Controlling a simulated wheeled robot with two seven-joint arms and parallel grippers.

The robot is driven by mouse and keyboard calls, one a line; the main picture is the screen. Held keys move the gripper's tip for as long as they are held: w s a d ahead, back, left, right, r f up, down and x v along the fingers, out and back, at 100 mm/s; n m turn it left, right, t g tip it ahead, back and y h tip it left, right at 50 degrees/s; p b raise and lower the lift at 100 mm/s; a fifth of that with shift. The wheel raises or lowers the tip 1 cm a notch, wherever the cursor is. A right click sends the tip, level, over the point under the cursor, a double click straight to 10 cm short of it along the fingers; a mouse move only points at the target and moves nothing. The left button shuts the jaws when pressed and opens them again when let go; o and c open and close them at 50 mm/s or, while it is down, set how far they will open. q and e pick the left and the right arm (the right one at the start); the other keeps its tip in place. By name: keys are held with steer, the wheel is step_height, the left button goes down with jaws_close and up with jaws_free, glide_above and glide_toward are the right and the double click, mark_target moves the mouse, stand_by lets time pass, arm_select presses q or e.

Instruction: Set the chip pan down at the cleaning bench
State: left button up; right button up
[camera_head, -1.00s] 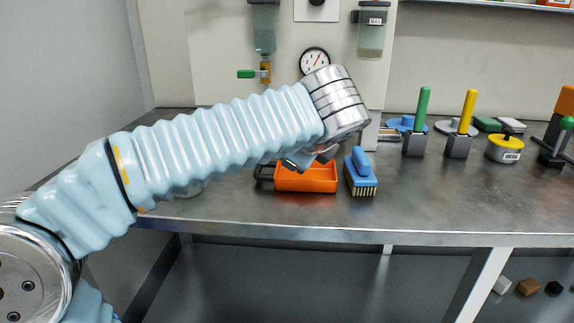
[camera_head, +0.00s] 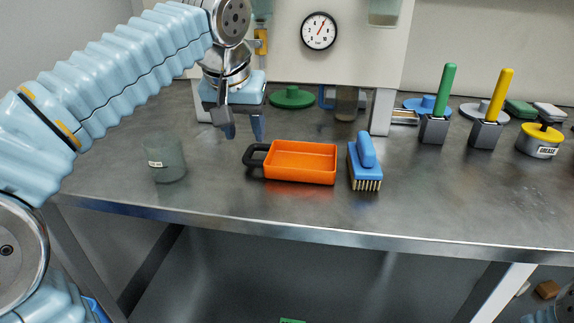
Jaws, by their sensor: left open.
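The chip pan (camera_head: 300,163) is an orange rectangular tray with a black loop handle on its left side. It rests flat on the grey metal bench (camera_head: 230,205), near the front edge. My left gripper (camera_head: 243,133) is open and empty, pointing down above the bench, to the left of and behind the pan's handle. It is apart from the pan. My right gripper is not in view; a piece of blue sleeve shows at the bottom right corner.
A blue brush (camera_head: 364,160) stands just right of the pan. A clear beaker (camera_head: 166,162) is to the left. Green-handled (camera_head: 441,105) and yellow-handled (camera_head: 493,98) tools and a grease tin (camera_head: 540,141) stand at right. A gauge (camera_head: 319,31) is on the panel behind.

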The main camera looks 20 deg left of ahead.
mark_target(249, 151)
arm_select(q)
steer(key=x, duration=0.6)
steer(key=shift+a+b, duration=0.15)
steer(key=shift+b, duration=0.25)
steer(key=shift+c, duration=0.5)
steer(key=shift+s, duration=0.1)
jaws_close()
